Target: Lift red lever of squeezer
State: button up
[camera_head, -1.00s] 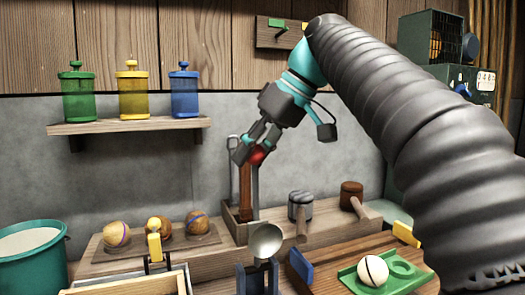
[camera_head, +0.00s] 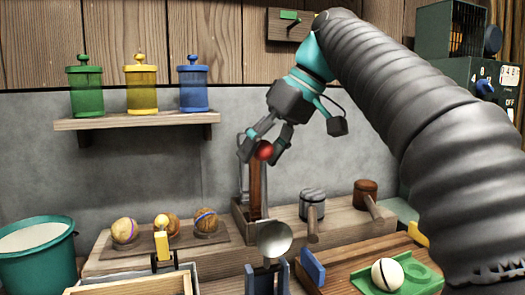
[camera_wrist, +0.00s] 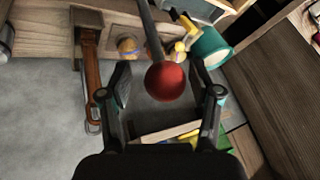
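The squeezer (camera_head: 256,188) is a wooden upright in a metal frame on the back ledge. Its lever has a round red knob (camera_head: 264,151), which is at the top of the upright in the head view. In the wrist view the red knob (camera_wrist: 165,82) sits at the end of a grey rod (camera_wrist: 151,30). My gripper (camera_head: 263,150) is open, with its fingers spread on either side of the knob. In the wrist view there is a clear gap between the knob and each finger of my gripper (camera_wrist: 162,93). The squeezer's lower part is partly hidden by the ledge's wooden box.
A shelf (camera_head: 140,122) with green, yellow and blue jars is on the wall at left. Several round balls (camera_head: 124,230), two mallets (camera_head: 312,205) and a metal spoon (camera_head: 274,240) are nearby. A teal bucket (camera_head: 40,255) stands at left. A green tray (camera_head: 425,278) is at front right.

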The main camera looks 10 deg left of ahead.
jog(key=shift+d+r, duration=0.2)
jog(key=shift+r, duration=0.2)
jog(key=d, duration=1.2)
jog(key=shift+d+r, duration=0.1)
